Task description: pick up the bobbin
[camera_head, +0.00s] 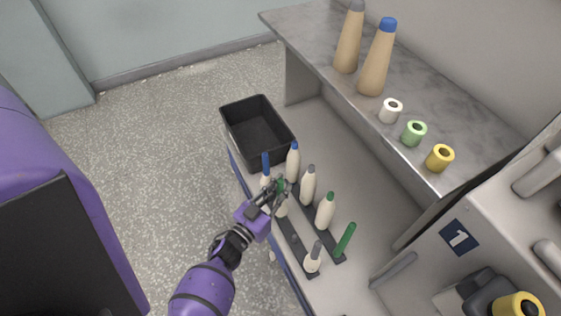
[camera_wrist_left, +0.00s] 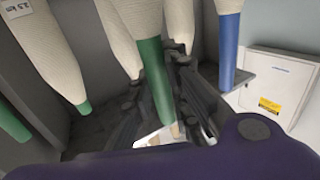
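My left gripper (camera_head: 276,190) is over the near row of upright cream bobbins, with its fingers around the green top of one bobbin (camera_head: 282,209). In the left wrist view this green-topped bobbin (camera_wrist_left: 153,75) stands between the fingers (camera_wrist_left: 157,83), which are very close to it. I cannot tell whether they press on it. The fingers and wrist hide part of it. My right gripper is not in view.
Neighbouring bobbins include a blue-topped one (camera_head: 293,162), a grey-topped one (camera_head: 308,186), a green-topped one (camera_head: 325,211) and a bare green tube (camera_head: 344,239). A black bin (camera_head: 229,126) stands behind. The shelf (camera_head: 320,38) holds cones and small spools.

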